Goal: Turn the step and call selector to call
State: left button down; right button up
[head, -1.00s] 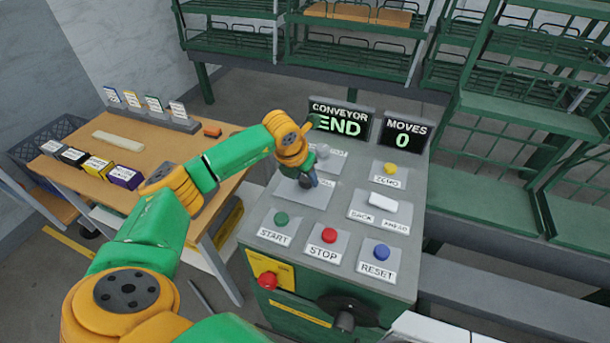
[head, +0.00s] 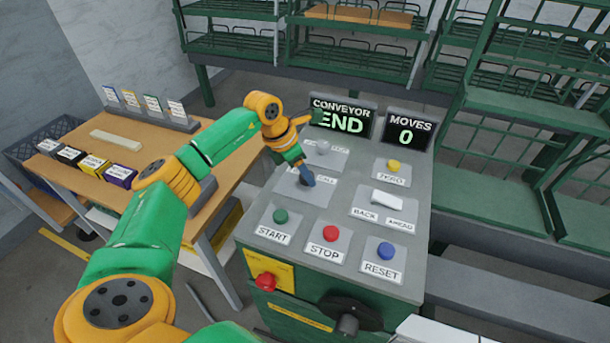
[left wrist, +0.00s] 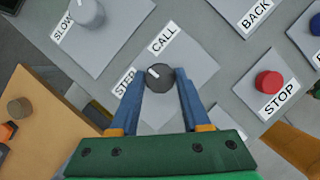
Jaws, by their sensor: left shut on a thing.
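The step and call selector is a dark round knob (left wrist: 160,78) with a white pointer mark, on a grey plate (left wrist: 130,85). In the left wrist view its STEP label (left wrist: 124,82) is at the left and its CALL label (left wrist: 164,40) is above. The white mark points up and left, roughly between the two labels. My left gripper (left wrist: 160,82) is shut on the knob, with one blue finger on each side. In the head view the gripper (head: 306,179) covers most of the knob. My right gripper is not in view.
On the same panel are the green START button (head: 280,216), red STOP button (head: 331,233), blue RESET button (head: 385,251), yellow ZERO button (head: 393,165) and white BACK/AHEAD rocker (head: 387,199). A grey knob (head: 323,147) stands behind. Displays read END (head: 341,122) and 0 (head: 405,137).

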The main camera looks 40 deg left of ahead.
pick_arm(q)
jog(key=m+h, duration=0.1)
jog(key=m, duration=0.2)
jog(key=shift+w+a+m+g+b, duration=0.1)
jog(key=shift+m+g+b, duration=0.2)
jog(key=shift+g+b, duration=0.1)
jog(key=shift+r+m+g+h+b, duration=0.1)
jog(key=shift+m+g+h+b, duration=0.45)
jog(key=shift+m, duration=1.25)
jog(key=shift+c, duration=1.8)
grip_release()
